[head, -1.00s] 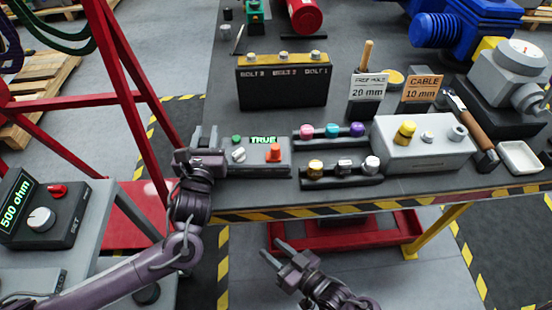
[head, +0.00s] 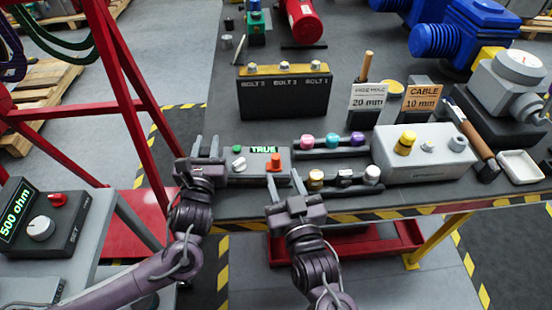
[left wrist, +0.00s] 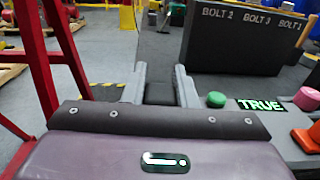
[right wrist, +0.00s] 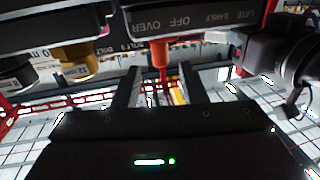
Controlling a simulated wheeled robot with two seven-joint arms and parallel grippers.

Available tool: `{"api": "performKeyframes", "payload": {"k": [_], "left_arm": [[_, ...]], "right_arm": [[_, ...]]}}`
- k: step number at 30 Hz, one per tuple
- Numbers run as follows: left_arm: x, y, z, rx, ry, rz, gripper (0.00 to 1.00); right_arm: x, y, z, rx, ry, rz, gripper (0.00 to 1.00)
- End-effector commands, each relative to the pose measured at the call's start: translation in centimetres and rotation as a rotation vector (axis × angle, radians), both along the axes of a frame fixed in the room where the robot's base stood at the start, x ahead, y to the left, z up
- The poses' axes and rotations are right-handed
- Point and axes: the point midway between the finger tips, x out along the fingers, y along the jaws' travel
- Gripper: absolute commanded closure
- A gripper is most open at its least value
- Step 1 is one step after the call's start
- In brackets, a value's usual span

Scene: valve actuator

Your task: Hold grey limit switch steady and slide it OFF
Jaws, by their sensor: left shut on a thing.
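The grey limit switch (head: 244,178) lies near the table's front edge, with a green button (head: 237,149), a white knob (head: 239,164), a lit TRUE display (head: 264,150) and an orange slider knob (head: 274,162). My left gripper (head: 206,150) is shut on a dark part at the switch's left end, seen between its fingers in the left wrist view (left wrist: 160,93). My right gripper (head: 284,184) is open in front of the switch's right end. In the right wrist view the orange knob (right wrist: 161,50) shows beyond the gap between its fingers, apart from them. An OFF label is above it.
A rack of coloured knobs (head: 332,144) and a grey box with a yellow knob (head: 430,165) stand close on the right. A black bolt block (head: 283,97) stands behind. A red frame (head: 130,110) rises on the left.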

Motion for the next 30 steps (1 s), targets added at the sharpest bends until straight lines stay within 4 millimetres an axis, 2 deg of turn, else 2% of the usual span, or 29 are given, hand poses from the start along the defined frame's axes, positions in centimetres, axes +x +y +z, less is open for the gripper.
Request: {"api": "performKeyframes", "payload": {"k": [3, 9, 15, 22, 23, 30], "left_arm": [[-0.1, 0.0, -0.3, 0.004, 0.007, 0.000, 1.00], [0.0, 0.0, -0.3, 0.002, 0.006, 0.000, 1.00], [0.0, 0.0, -0.3, 0.002, 0.006, 0.000, 1.00], [0.0, 0.0, -0.3, 0.002, 0.006, 0.000, 1.00], [0.0, 0.0, -0.3, 0.002, 0.006, 0.000, 1.00], [0.0, 0.0, -0.3, 0.002, 0.006, 0.000, 1.00]], "right_arm": [[2.6, 0.5, 0.1, 0.001, -0.004, -0.001, 0.62], [5.4, 1.0, 0.1, 0.000, -0.002, 0.000, 0.62], [6.4, 1.2, 0.0, 0.000, 0.000, 0.001, 0.62], [6.4, 1.2, 0.0, 0.000, 0.000, 0.001, 0.62], [6.4, 1.2, 0.0, 0.000, 0.000, 0.001, 0.63], [6.4, 1.2, 0.0, 0.000, 0.000, 0.001, 0.94]]}}
